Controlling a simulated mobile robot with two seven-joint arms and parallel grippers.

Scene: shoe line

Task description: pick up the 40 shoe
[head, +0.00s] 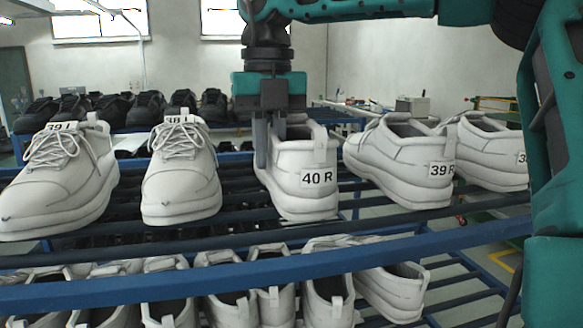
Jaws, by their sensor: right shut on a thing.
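The 40 shoe (300,195) is white, labelled "40 R" on its heel, and stands heel towards me in the middle of the upper rack. My right gripper (268,158) points down from above and is shut on this shoe, at the left side of its collar. Part of the collar is hidden behind the fingers. I cannot tell whether the sole rests on the bars or is slightly clear of them. My left gripper is out of view.
Close on the right is a white 39 R shoe (394,170), with another white shoe (485,160) beyond it. On the left are a 38 shoe (181,185) and a 39 shoe (60,180). Black shoes line up behind. A blue rail (150,291) crosses the front, above more white shoes.

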